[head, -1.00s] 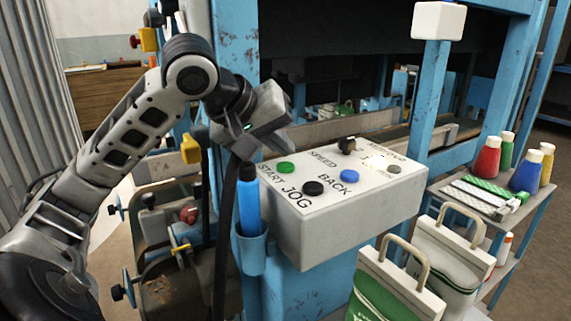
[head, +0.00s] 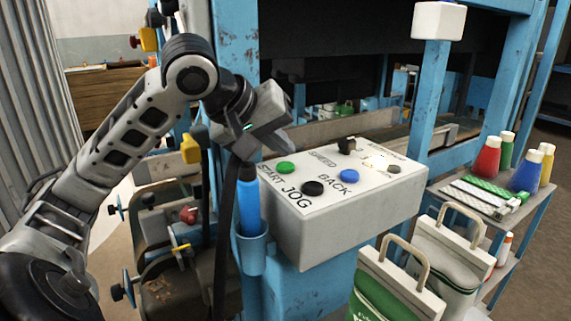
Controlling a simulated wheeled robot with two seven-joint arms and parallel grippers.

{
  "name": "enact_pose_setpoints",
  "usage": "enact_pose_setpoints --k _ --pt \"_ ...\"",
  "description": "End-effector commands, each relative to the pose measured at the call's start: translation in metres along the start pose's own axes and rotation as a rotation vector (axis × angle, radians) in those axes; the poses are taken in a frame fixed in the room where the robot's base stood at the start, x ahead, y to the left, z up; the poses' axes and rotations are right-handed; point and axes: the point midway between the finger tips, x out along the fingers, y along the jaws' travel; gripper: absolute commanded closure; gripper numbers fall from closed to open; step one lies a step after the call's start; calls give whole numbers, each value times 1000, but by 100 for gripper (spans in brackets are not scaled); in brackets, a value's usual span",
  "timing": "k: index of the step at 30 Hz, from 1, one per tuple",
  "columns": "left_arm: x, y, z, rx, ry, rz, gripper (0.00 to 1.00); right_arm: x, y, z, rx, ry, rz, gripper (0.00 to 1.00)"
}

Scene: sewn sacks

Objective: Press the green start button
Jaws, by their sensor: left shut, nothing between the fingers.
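The green start button (head: 286,168) is at the back left of the top of a white control box (head: 345,235), beside the word START. My left gripper (head: 284,140) is shut and empty. It appears just above and behind the green button in the picture, with a gap between them. The button is fully visible. My right gripper is not in view.
The box also carries a black JOG button (head: 312,188), a blue BACK button (head: 349,176), a black speed knob (head: 346,145) and a grey button (head: 393,169). Sacks (head: 400,285) stand in front right.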

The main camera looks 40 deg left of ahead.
Motion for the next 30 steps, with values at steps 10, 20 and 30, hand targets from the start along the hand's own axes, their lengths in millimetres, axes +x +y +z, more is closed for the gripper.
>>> enact_pose_setpoints --k 10,20,30 --pt "6 -4 5 0 0 0 100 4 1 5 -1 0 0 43" --pt "6 -5 5 0 0 0 100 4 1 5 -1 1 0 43" --pt "9 -7 7 0 0 0 100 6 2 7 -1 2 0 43"
